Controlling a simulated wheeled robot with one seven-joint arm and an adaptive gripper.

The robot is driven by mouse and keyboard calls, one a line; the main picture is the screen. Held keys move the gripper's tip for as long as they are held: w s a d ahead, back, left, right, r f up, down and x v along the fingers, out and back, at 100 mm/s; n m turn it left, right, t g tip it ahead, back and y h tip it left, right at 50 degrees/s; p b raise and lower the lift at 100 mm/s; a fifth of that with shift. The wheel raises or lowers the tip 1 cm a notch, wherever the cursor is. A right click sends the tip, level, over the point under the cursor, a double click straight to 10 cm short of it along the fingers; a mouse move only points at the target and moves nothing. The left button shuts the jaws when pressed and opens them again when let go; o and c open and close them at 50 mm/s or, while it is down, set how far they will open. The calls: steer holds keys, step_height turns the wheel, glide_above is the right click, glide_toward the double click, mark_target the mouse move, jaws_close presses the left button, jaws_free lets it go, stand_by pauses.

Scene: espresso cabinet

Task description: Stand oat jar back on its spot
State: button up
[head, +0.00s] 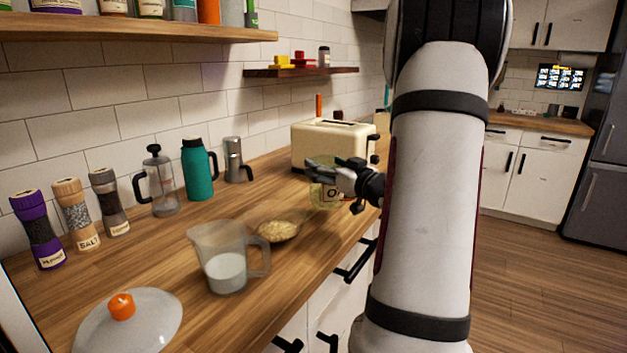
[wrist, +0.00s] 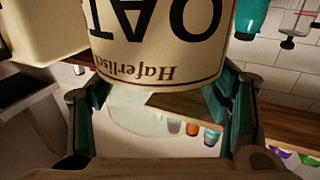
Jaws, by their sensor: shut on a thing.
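The oat jar (head: 331,194) is a clear jar with a cream label, in front of the toaster near the counter's front edge in the head view. My gripper (head: 340,174) is shut on it, and its dark fingers and wrist hide part of the jar. In the wrist view the jar's label (wrist: 155,45), reading "OAT" upside down, fills the top middle. The gripper's fingers (wrist: 150,92) stand on both sides of the jar there. I cannot tell whether the jar's base touches the counter. Its spot is not marked in either view.
A shallow bowl of oats (head: 278,229) and a measuring jug (head: 225,262) stand just left of the jar. The cream toaster (head: 328,146) is behind it. A teal flask (head: 198,170), French press (head: 160,188) and grinders (head: 77,215) line the wall. A glass lid (head: 140,328) lies in front.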

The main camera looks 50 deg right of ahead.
steer(key=w+d+f+b, duration=0.1)
steer(key=w+f, duration=0.3)
steer(key=w, duration=0.1)
stand_by(0.3)
steer(key=shift+d, duration=0.1)
steer(key=o, duration=1.9)
steer(key=shift+f, duration=0.15)
steer(key=shift+o, duration=0.2)
steer(key=v, duration=1.2)
steer(key=shift+r+p, duration=0.25)
steer(key=shift+p, duration=0.15)
steer(key=shift+s, duration=0.1)
